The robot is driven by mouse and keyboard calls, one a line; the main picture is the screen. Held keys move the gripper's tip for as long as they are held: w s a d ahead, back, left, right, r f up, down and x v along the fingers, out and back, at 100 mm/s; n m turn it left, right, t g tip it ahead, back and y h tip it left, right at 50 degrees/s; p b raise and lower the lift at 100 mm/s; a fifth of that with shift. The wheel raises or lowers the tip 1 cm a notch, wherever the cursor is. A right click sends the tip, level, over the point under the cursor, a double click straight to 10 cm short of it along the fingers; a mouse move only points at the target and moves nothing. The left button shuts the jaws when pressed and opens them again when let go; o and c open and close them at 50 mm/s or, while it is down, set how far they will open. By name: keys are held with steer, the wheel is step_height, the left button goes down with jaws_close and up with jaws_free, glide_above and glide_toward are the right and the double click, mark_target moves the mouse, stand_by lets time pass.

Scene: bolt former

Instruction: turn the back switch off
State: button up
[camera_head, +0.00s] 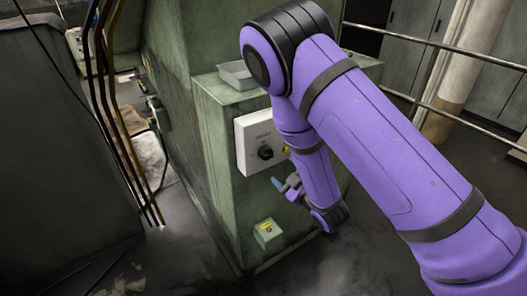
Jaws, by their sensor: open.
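A white switch box (254,141) is mounted on the side of the green machine cabinet. Its black rotary knob (265,153) sits on the lower right of the box face; its exact setting is too small to read. My gripper (281,185) is at the end of the purple arm, below and slightly right of the knob, apart from the box. It is small in view, and it looks open and empty. My arm covers part of the cabinet to the right of the switch box.
A grey tray (238,75) lies on the cabinet ledge. Cables (105,110) hang at the left. A metal railing (440,45) runs behind my arm. Dark floor is open in front.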

mark_target(269, 156)
steer(key=x, duration=0.8)
steer(key=shift+w+a+r, duration=0.15)
steer(key=shift+a, duration=0.05)
steer(key=m, duration=0.6)
steer(key=shift+w+d, duration=0.1)
steer(key=shift+m, duration=0.9)
steer(key=shift+c, duration=0.2)
